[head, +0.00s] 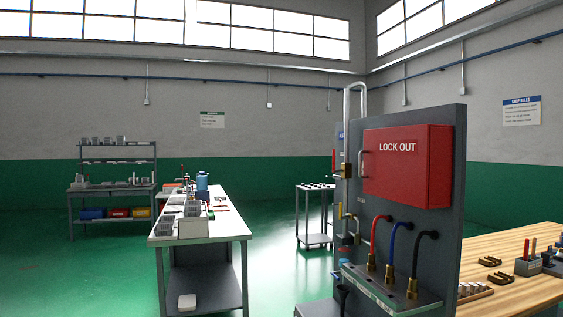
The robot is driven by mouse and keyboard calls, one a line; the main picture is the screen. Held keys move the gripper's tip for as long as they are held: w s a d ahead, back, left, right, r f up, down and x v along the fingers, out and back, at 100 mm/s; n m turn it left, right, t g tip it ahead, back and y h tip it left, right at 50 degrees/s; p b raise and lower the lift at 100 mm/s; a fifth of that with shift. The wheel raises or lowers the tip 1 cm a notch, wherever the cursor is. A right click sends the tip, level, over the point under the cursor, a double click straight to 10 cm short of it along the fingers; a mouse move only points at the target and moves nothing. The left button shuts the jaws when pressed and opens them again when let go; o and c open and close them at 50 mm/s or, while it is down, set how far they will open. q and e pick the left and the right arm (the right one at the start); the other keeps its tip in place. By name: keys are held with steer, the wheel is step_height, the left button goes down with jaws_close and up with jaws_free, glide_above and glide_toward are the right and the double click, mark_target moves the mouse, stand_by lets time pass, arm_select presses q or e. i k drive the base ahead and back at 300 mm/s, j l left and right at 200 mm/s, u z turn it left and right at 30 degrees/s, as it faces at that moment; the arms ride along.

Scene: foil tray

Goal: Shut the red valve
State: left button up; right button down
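No red valve can be made out for certain. A narrow upright red part (333,161) shows at the left edge of a grey panel (446,235), too small to identify. Brass fittings (344,171) sit beside it on a pale pipe (354,87) that bends over the panel's top. A red LOCK OUT box (408,170) with a handle on its left is mounted on the panel, its door closed. Below it, a red hose (374,236), a blue hose (391,243) and a black hose (416,255) end in brass fittings on a ledge. Neither gripper is in view.
A workbench (230,222) with containers stands left of the panel. A wooden table (530,286) with tools stands at the right. A small cart (314,239) and a shelf unit (115,190) stand farther back. Green floor (275,260) is open between workbench and panel.

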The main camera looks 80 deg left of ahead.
mark_target(334, 161)
steer(key=j+u, duration=0.35)
steer(key=i+j+u, duration=0.1)
steer(key=j+u, duration=0.25)
steer(key=i+j+u, duration=0.1)
steer(key=j+u, duration=0.25)
steer(key=i+j+u, duration=0.2)
steer(key=j+u, duration=0.2)
steer(key=i+j+u, duration=0.15)
steer(key=u, duration=0.2)
steer(key=i+j+u, duration=0.1)
steer(key=i+j, duration=0.95)
steer(key=j, duration=0.1)
